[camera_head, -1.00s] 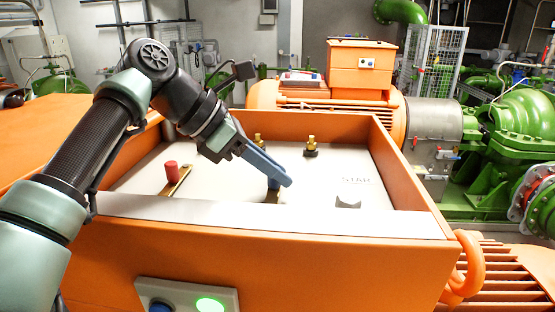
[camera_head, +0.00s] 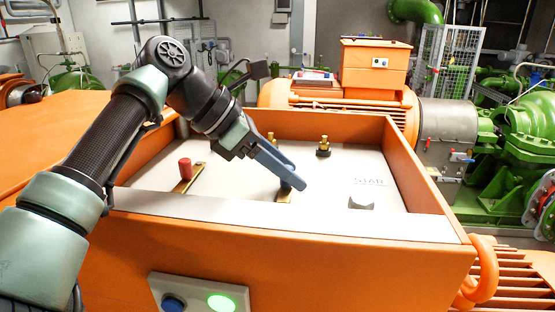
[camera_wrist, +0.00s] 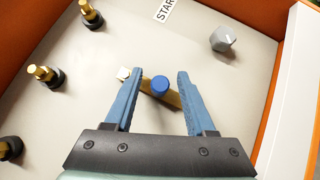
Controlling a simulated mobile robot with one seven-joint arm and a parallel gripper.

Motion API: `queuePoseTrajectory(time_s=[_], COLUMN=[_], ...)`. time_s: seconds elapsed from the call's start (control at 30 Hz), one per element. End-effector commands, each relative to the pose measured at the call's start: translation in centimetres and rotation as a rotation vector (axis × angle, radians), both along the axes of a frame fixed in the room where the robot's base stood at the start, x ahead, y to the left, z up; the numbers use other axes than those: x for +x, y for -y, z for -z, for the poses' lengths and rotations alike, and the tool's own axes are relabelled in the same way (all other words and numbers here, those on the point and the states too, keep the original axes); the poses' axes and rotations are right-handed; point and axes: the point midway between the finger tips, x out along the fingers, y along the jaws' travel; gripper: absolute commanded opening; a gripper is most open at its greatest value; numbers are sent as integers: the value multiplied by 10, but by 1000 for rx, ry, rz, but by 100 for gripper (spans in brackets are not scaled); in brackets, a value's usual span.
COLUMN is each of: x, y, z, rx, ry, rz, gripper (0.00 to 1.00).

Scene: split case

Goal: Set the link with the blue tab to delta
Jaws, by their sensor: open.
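The link with the blue tab is a flat brass bar (camera_wrist: 173,99) with a round blue tab (camera_wrist: 160,84) on it. It lies on the pale panel inside the orange case. In the head view the blue tab (camera_head: 286,185) is partly hidden by my fingers. My gripper (camera_wrist: 155,76) is open, with one blue finger on each side of the tab and a visible gap to each. My gripper also shows in the head view (camera_head: 301,186), low over the panel. A STAR label (camera_wrist: 165,8) is printed on the panel. I see no delta label.
A second brass link with a red tab (camera_head: 185,168) is at the panel's left. Brass terminals (camera_wrist: 46,75) stand along the wrist view's left. A grey knob-like part (camera_wrist: 222,39) is at the upper right. The orange case wall (camera_head: 419,170) rises around the panel.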

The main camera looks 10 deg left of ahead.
Motion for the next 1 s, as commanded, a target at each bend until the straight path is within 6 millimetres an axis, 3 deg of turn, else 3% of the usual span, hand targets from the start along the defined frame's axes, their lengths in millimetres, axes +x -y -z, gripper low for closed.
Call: queuePoseTrajectory(time_s=[0.17, 0.67, 1.0], x=[-4, -28, -34], y=[-13, -72, -84], z=[-11, -81, -92], rx=[2, -1, 1], ry=[3, 1, 2], rz=[-5, -2, 1], gripper=[56, 56, 56])
